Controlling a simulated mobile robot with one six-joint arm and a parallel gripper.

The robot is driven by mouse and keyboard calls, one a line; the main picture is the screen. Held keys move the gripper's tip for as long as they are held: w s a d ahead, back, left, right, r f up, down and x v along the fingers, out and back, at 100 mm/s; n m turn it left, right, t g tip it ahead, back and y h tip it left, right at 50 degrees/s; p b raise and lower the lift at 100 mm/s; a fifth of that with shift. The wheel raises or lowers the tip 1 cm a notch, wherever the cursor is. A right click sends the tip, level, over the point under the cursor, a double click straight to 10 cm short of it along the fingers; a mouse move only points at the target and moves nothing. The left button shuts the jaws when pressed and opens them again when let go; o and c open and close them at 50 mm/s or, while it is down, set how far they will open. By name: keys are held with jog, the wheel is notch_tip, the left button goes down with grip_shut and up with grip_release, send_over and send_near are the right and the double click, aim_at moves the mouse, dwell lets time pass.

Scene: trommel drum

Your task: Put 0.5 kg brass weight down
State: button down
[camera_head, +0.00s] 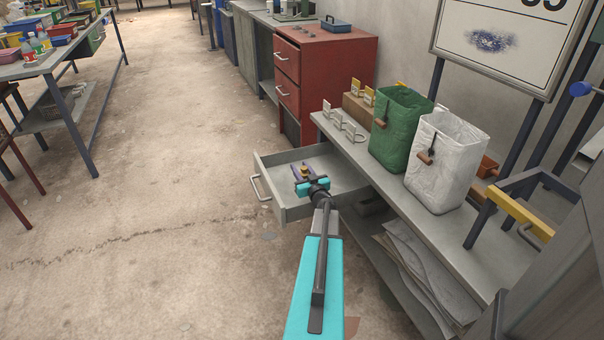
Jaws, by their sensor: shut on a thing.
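The brass weight (304,170) is a small golden-brown piece at the tip of my gripper (304,175). My gripper is shut on it, and its dark and teal parts hide some of the weight. In the picture, both appear over the pulled-out grey drawer (346,180), near its front panel. I cannot tell whether the weight touches the drawer floor or hangs above it. The visible drawer floor looks bare.
A red cabinet (335,80) stands behind. A cluttered table (50,65) is at far left. The concrete floor (150,190) left is clear.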

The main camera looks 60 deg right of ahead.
jog(key=shift+f, duration=1.05)
jog(key=shift+a+f+b, duration=0.1)
jog(key=shift+f+b, duration=0.2)
jog(key=shift+f, duration=0.45)
jog(key=c, duration=1.3)
grip_release()
jog(key=shift+s+f, duration=0.1)
jog(key=shift+f, duration=0.05)
jog(key=shift+o, duration=0.2)
jog(key=shift+r, duration=0.4)
jog(key=p+v, duration=0.1)
jog(key=v, duration=1)
jog(key=shift+s+a+r, duration=0.2)
jog(key=shift+s+r, duration=0.1)
jog(key=shift+r, duration=0.15)
